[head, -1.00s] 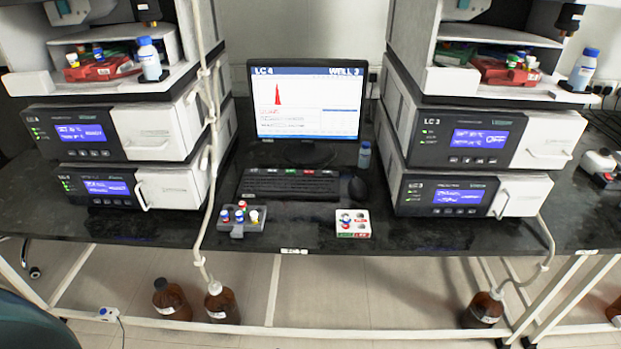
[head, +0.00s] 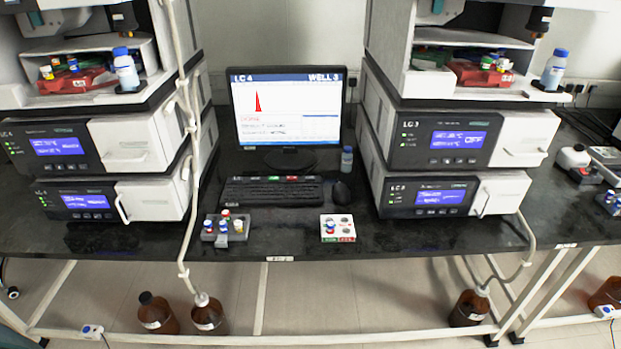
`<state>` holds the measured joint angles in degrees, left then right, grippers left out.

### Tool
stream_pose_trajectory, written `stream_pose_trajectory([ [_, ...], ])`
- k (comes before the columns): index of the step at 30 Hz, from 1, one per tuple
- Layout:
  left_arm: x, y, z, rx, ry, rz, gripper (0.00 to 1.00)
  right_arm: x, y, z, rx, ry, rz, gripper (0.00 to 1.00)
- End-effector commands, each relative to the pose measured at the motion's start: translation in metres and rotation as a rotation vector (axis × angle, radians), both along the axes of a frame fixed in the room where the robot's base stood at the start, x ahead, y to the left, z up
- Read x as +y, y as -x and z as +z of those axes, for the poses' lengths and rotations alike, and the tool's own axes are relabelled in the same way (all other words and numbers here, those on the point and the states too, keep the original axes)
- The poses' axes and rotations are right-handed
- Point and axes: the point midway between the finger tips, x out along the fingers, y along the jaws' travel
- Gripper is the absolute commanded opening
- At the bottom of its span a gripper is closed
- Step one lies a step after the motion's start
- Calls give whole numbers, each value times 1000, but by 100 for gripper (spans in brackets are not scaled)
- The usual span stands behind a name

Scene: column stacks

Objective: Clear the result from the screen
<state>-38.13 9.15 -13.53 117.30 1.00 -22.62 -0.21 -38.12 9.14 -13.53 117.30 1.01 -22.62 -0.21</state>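The monitor (head: 287,108) stands at the back middle of the black bench in the head view. Its screen reads "LC 4" and "WELL 3" and shows a red peak (head: 258,102) with lines of small text under it. The black keyboard (head: 272,191) lies in front of the monitor, with a few coloured keys, green and red among them, along its far edge. A dark mouse (head: 341,191) lies to its right. Neither of my grippers is in view.
A grey vial rack (head: 225,231) and a white box with coloured vials (head: 337,228) sit near the bench's front edge. Stacked instruments (head: 140,142) (head: 518,136) flank the monitor. A hanging tube (head: 188,200) runs down left of the keyboard. Brown bottles (head: 209,315) stand on the floor.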

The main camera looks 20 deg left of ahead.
Motion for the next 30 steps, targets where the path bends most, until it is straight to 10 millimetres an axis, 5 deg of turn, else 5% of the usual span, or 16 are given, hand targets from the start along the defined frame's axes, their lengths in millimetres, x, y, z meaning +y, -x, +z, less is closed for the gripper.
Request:
stream_pose_trajectory([
  [7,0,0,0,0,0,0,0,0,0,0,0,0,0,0],
  [30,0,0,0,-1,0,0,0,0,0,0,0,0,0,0],
])
